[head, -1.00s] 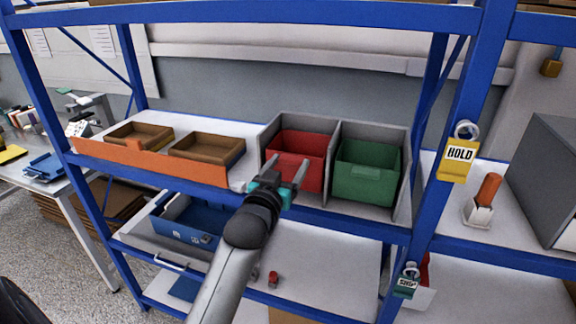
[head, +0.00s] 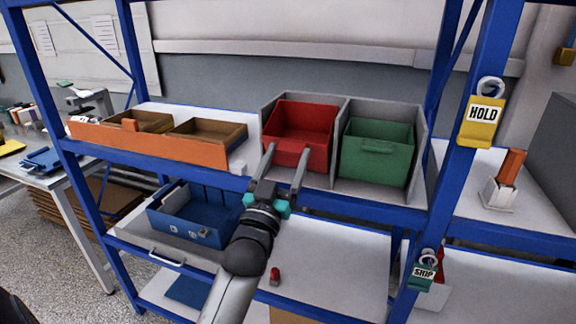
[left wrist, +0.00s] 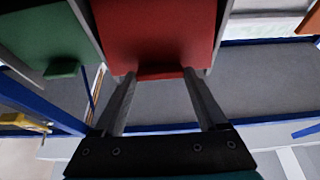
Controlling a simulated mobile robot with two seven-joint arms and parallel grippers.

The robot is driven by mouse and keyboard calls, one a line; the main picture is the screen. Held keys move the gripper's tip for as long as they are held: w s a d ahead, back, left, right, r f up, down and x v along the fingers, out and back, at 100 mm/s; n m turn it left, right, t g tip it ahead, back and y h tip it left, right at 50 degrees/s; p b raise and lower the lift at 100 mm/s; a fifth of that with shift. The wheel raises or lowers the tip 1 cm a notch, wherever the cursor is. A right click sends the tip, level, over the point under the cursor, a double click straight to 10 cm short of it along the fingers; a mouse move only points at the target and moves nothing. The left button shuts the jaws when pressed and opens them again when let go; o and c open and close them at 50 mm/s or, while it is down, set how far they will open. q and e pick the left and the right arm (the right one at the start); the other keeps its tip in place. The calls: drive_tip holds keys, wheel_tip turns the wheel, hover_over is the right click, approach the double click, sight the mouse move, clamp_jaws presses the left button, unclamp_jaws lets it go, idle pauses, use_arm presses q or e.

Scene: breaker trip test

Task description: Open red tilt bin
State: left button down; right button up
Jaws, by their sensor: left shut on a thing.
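The red tilt bin (head: 317,155) sits in the left half of a grey two-bay housing on the upper shelf, its open top and inside showing. I cannot tell for sure whether it is tilted. My left gripper (head: 286,154) reaches up to its front from below. In the left wrist view, the fingers (left wrist: 159,74) are on either side of the red handle lip (left wrist: 160,73) at the edge of the bin's front (left wrist: 155,35), shut on it. My right gripper is not in view.
A green bin (head: 376,165) fills the right bay beside the red one. An orange-fronted tray (head: 150,152) with two brown boxes is to the left. A blue bin (head: 190,232) is below. A blue post (head: 455,150) with a HOLD tag (head: 482,118) stands at right.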

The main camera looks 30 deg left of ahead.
use_arm(q)
drive_tip(key=shift+s+f+t+b, duration=0.35)
drive_tip(key=shift+f+t+b, duration=0.15)
drive_tip(key=shift+b, duration=0.7)
unclamp_jaws()
drive_tip(key=shift+s+d, duration=0.1)
drive_tip(key=v, duration=1.5)
drive_tip(key=shift+b, duration=0.4)
drive_tip(key=shift+f, duration=0.2)
